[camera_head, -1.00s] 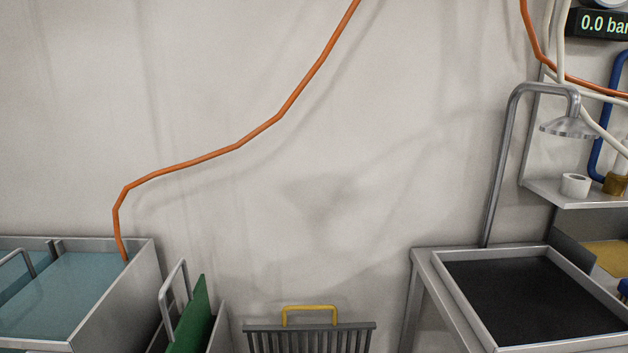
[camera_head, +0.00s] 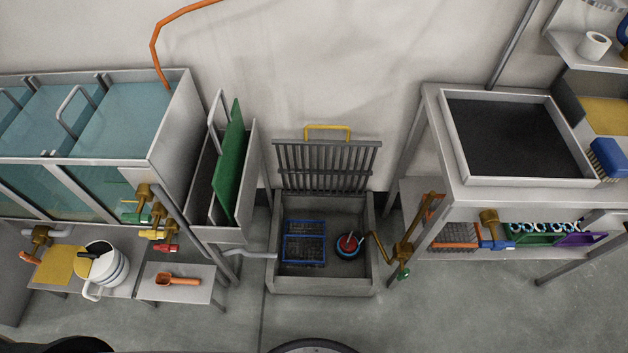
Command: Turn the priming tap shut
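Several brass taps are in view, and I cannot tell which is the priming tap. Under the tank at left are a green-handled tap (camera_head: 138,215), a yellow-handled tap (camera_head: 156,234) and a red-handled tap (camera_head: 166,249). An orange-handled tap (camera_head: 37,242) sits on a pipe at far left. Right of the floor sump, a brass valve (camera_head: 402,255) has an upright orange lever (camera_head: 431,206) and a small green part (camera_head: 404,272). A blue-handled tap (camera_head: 492,230) is under the right table. Neither of my grippers shows.
Water tanks (camera_head: 183,131) stand at left, with a white jug (camera_head: 107,270) and orange scoop (camera_head: 178,281) on low shelves. The sump (camera_head: 322,287) has a raised grate (camera_head: 326,165). A black-topped table (camera_head: 472,183) stands at right. Floor (camera_head: 480,310) in front is clear.

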